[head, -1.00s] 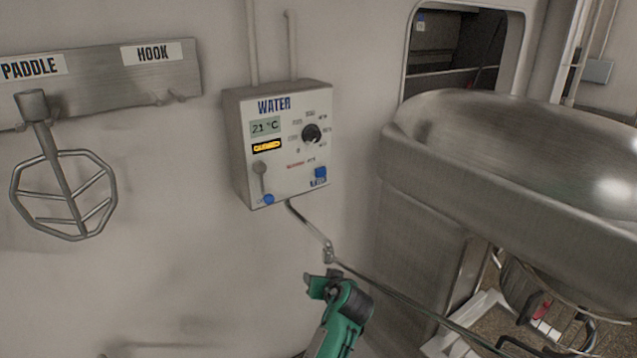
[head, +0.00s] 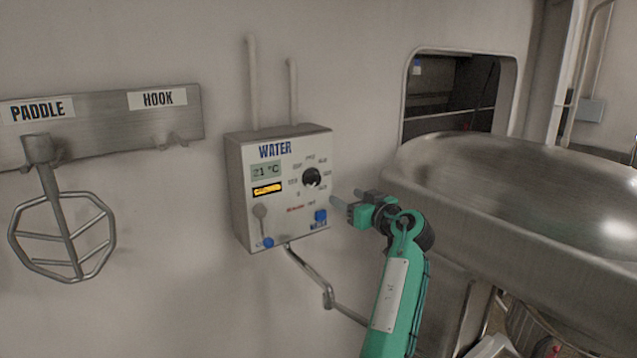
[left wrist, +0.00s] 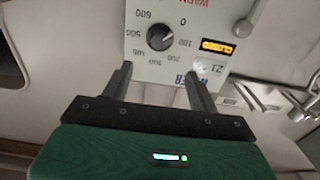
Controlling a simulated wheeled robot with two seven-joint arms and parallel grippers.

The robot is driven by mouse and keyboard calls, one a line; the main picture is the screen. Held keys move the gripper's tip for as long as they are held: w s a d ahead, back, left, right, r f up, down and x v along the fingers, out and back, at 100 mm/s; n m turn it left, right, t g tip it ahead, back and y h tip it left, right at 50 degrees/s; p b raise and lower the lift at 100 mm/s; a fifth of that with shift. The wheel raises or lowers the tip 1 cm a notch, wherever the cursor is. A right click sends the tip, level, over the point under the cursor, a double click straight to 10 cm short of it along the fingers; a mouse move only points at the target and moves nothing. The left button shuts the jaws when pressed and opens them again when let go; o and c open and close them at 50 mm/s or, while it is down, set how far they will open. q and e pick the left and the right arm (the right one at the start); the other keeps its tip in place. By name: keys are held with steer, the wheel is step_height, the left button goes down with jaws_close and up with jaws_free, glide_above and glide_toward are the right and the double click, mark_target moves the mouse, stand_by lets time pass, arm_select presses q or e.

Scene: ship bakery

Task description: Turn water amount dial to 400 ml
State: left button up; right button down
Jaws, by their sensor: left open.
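The water amount dial (head: 312,177) is a round black knob on the white WATER control box (head: 240,200) on the wall. In the left wrist view the dial (left wrist: 160,36) shows upside down, ringed by numbers from 0 to 600. I cannot tell for sure which number its mark points at. My left gripper (head: 347,198) is open and empty, to the right of the dial and a little below it in the head view. In the left wrist view its two fingers (left wrist: 158,73) point toward the box, spread on either side below the dial, not around it. My right gripper is not in view.
The box also carries a 21 °C display (head: 266,171), a yellow CLOSED sign (head: 267,190), a lever (head: 260,218) and blue buttons (head: 320,216). A bent pipe (head: 310,272) hangs below. A paddle (head: 62,215) hangs left.

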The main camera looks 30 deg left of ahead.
mark_target(317, 181)
arm_select(q)
steer(key=p+x, duration=0.6)
steer(key=x, duration=0.6)
steer(key=shift+w+a+r, duration=0.1)
steer(key=shift+a+r, duration=0.05)
steer(key=shift+a, duration=0.2)
steer(key=shift+w+a+p, duration=0.2)
steer(key=shift+a+p, duration=0.15)
steer(key=shift+a, duration=0.1)
steer(key=c, duration=1)
